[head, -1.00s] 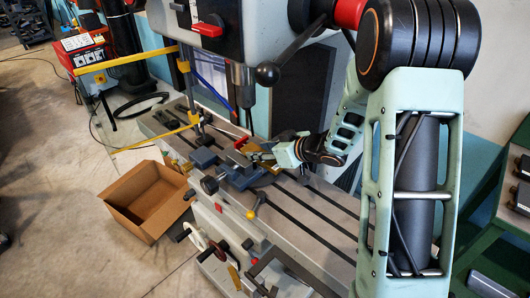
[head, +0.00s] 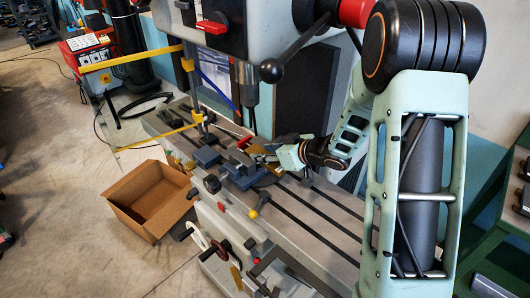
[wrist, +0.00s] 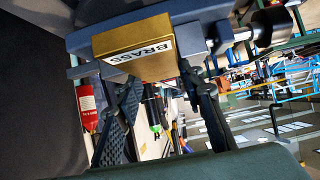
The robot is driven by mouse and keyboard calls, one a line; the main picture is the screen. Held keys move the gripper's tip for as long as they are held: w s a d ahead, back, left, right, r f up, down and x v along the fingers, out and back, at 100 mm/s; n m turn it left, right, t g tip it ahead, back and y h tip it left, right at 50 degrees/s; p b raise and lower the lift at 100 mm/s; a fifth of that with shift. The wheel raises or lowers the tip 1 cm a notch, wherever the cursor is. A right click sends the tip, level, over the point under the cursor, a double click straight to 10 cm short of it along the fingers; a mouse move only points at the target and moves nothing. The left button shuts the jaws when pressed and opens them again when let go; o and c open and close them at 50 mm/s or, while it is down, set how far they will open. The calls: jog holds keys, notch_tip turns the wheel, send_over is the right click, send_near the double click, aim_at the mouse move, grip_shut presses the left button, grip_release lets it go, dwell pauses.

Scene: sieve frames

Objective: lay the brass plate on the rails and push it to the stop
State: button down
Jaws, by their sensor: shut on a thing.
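The brass plate (wrist: 125,38), a gold block with a white label reading BRASS, sits at the fingertips in the wrist view. My gripper (wrist: 158,76) is shut on it, its two dark fingers reaching up to its lower edge. Behind and above the plate is the blue-grey body of the vise (wrist: 200,14). In the head view my gripper (head: 268,157) is at the right side of the blue vise (head: 237,170) on the machine table. The plate is small and partly hidden there. I cannot make out the rails or the stop, nor whether the plate touches them.
The slotted machine table (head: 318,215) is clear to the right of the vise. The drill spindle (head: 247,85) hangs above and behind it. An open cardboard box (head: 150,203) is on the floor at left.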

jog(key=shift+s+f, duration=0.25)
jog(key=shift+f, duration=0.25)
jog(key=c, duration=1.2)
grip_release()
jog(key=shift+d+f, duration=0.15)
jog(key=v, duration=0.8)
jog(key=r+v, duration=0.1)
jog(key=v, duration=0.3)
jog(key=shift+w, duration=0.35)
